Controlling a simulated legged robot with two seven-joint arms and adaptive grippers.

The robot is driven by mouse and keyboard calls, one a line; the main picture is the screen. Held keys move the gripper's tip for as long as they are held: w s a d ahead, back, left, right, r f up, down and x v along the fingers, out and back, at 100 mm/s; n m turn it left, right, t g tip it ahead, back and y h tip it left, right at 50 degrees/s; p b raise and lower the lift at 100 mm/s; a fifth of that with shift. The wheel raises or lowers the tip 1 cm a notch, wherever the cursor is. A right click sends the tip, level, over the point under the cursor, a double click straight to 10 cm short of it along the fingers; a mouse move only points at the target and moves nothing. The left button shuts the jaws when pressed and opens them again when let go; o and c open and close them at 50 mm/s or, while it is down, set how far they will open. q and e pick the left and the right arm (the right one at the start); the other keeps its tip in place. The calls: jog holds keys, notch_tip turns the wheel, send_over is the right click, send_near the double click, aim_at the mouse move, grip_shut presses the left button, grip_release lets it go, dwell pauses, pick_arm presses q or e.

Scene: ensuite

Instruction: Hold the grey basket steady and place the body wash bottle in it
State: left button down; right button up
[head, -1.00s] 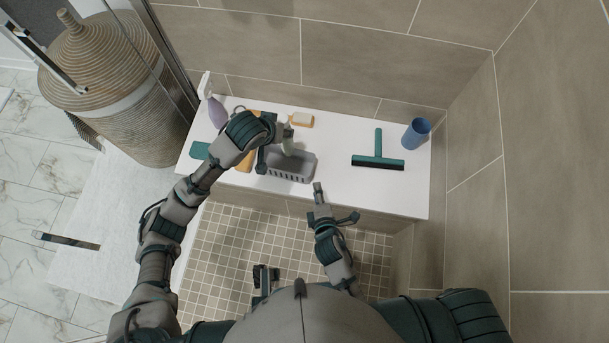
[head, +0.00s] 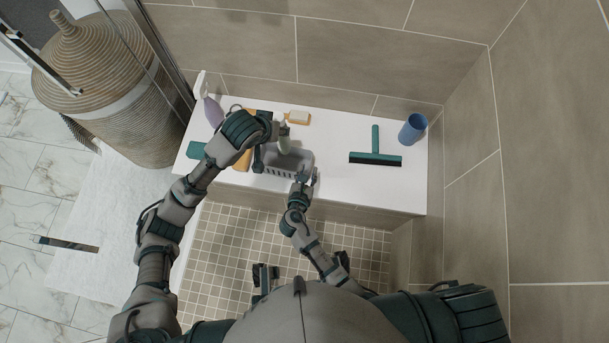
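The grey basket (head: 285,170) stands on the white bench near its front edge. A pale green-grey bottle, which looks like the body wash bottle (head: 284,141), is upright or slightly tilted over the basket's interior; its base is hidden, so I cannot tell whether it touches the floor of the basket. My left gripper (head: 268,147) is at the bottle's left side and appears closed on it, with the hand hiding part of the grip. My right gripper (head: 306,177) is at the basket's front right corner, its fingers apart; contact with the wall is unclear.
A purple spray bottle (head: 213,109), a teal item (head: 196,150) and an orange bottle (head: 243,161) are left of the basket. A soap dish (head: 298,118) is behind it. A squeegee (head: 375,157) and blue cup (head: 413,128) are at right, with clear bench between.

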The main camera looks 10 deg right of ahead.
aim_at(312, 154)
jog(key=x, duration=0.4)
jog(key=shift+w+a, duration=0.1)
jog(key=shift+w, duration=0.15)
jog(key=shift+w+d+f, duration=0.1)
jog(key=shift+d, duration=0.1)
grip_shut()
